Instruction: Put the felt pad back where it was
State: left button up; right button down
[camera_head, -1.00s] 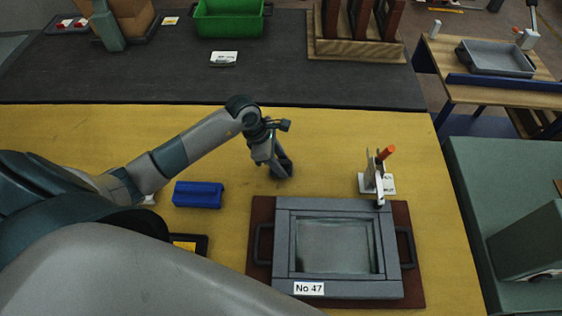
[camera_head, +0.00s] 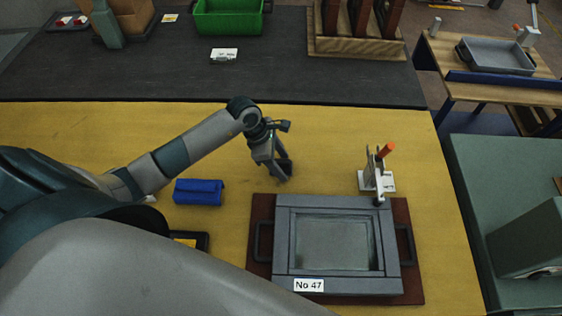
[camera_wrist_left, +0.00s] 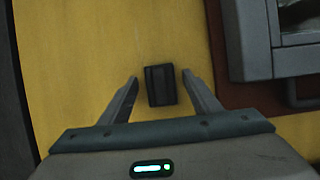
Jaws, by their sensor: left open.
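A small dark rectangular block (camera_wrist_left: 160,85), which looks like the felt pad, lies on the yellow bench top in the left wrist view. My left gripper (camera_wrist_left: 160,88) is open, with one finger on each side of the block and a visible gap on both sides. In the head view my left gripper (camera_head: 281,174) points down, just left of and behind the grey frame. There the block is hard to tell apart from the dark fingers. The grey frame (camera_head: 282,235) with a glass-like pane lies on a brown board (camera_head: 262,210).
A toggle clamp with an orange tip (camera_head: 385,152) stands at the frame's back right corner. The yellow bench (camera_head: 330,140) is clear behind the frame.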

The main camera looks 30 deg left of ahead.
pick_arm(q)
jog(key=shift+r, duration=0.15)
jog(key=shift+a+r, duration=0.15)
jog(key=b+v, duration=0.3)
jog(key=v, duration=0.8)
jog(key=shift+r+b, duration=0.3)
jog(key=shift+s, duration=0.1)
